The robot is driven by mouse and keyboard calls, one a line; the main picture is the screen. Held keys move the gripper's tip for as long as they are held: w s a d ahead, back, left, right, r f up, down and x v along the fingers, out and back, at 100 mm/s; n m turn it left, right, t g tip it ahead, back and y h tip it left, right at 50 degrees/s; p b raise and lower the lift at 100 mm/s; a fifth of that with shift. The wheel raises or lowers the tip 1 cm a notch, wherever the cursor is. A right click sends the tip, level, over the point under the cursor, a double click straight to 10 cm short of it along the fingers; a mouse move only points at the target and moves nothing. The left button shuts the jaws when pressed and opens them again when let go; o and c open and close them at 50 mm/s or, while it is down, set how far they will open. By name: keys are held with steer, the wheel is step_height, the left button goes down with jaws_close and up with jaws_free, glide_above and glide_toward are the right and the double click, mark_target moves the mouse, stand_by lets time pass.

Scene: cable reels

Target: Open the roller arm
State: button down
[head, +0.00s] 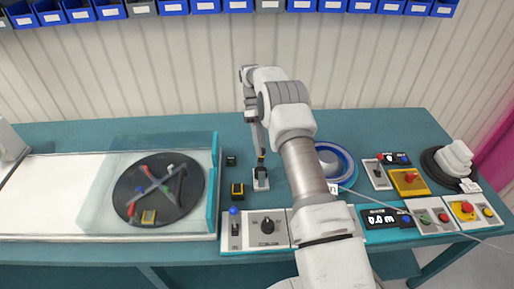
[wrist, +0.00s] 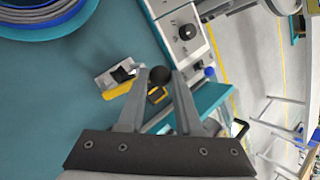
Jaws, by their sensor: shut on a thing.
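A small grey-white unit (head: 261,181) stands on the teal bench, with a short yellow and black lever rising from it, seemingly the roller arm. In the wrist view its pale base (wrist: 104,80) and yellow part (wrist: 121,88) lie left of the fingers. My gripper (head: 261,153) reaches down from above onto the lever's top. In the wrist view my gripper (wrist: 161,76) has its fingertips on either side of a black ball knob (wrist: 159,75), shut on it. The fingers partly hide the lever, and its joint cannot be made out.
A yellow and black block (head: 238,190) is left of the unit. A blue-rimmed reel (head: 344,164) is at the right, partly behind my arm. Control boxes (head: 266,228) line the front edge.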

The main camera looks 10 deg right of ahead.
steer(key=shift+w+r, duration=0.1)
steer(key=shift+w, duration=0.1)
stand_by(0.4)
steer(key=c, duration=0.6)
jaws_free()
steer(key=shift+r, duration=0.1)
steer(key=shift+r, duration=0.25)
steer(key=r, duration=0.2)
steer(key=r+b, duration=0.1)
steer(key=shift+s+d+r, duration=0.25)
steer(key=shift+d+r, duration=0.1)
steer(key=shift+r, duration=0.05)
steer(key=s+d+r, duration=0.2)
steer(key=d, duration=0.1)
steer(key=s+d+r+b, duration=0.1)
steer(key=s+d+r, duration=0.1)
steer(key=d, duration=0.1)
steer(key=s+d+r, duration=0.2)
steer(key=d, duration=0.1)
steer(key=shift+s+r+b, duration=0.15)
steer(key=shift+r+b, duration=0.1)
steer(key=shift+b, duration=0.15)
